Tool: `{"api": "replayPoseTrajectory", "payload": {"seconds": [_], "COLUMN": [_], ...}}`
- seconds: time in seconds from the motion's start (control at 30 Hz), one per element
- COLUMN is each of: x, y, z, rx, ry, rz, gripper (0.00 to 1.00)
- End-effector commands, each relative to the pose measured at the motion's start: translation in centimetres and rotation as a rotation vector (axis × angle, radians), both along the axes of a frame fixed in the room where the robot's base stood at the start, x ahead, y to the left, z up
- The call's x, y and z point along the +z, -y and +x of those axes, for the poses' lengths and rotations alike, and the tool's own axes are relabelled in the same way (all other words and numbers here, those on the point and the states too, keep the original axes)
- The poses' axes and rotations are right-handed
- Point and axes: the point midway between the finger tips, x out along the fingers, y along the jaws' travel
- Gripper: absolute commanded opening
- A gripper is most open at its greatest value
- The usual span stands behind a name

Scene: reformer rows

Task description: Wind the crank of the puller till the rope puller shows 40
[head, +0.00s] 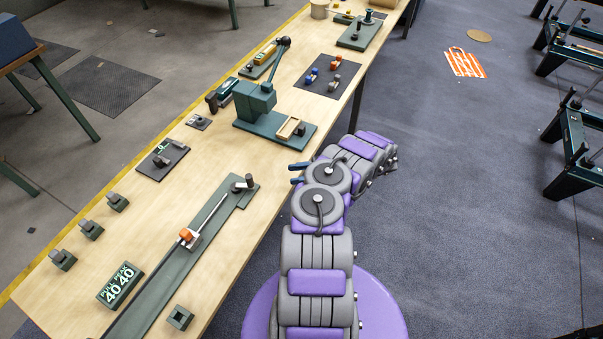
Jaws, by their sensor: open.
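The puller (172,283) is a long green rail running along the near part of the wooden bench. Its crank (243,185), with a dark upright knob, is at the far end. A pale rope (212,212) runs from the crank to a carriage with an orange piece (186,234). My gripper (297,173) is open and empty, with two dark blue fingers pointing left. It is right of the crank, apart from it, near the bench's right edge.
A green press-like fixture (258,107) stands beyond the crank. Several small dark blocks (90,230) line the left side, and a square green socket (180,318) sits near the front. Dark trays with small parts lie farther back. Open floor (440,190) is right of the bench.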

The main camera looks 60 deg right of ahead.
Motion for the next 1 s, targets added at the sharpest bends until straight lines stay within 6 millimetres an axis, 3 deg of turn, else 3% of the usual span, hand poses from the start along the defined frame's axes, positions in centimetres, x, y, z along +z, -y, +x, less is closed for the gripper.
{"api": "replayPoseTrajectory", "payload": {"seconds": [0.3, 1.0], "x": [0.01, 0.55], "y": [0.70, 0.44], "z": [-0.90, -0.31], "rx": [0.000, 0.014], "ry": [0.001, 0.004], "rz": [-0.001, -0.007], "gripper": [0.50, 0.50]}}
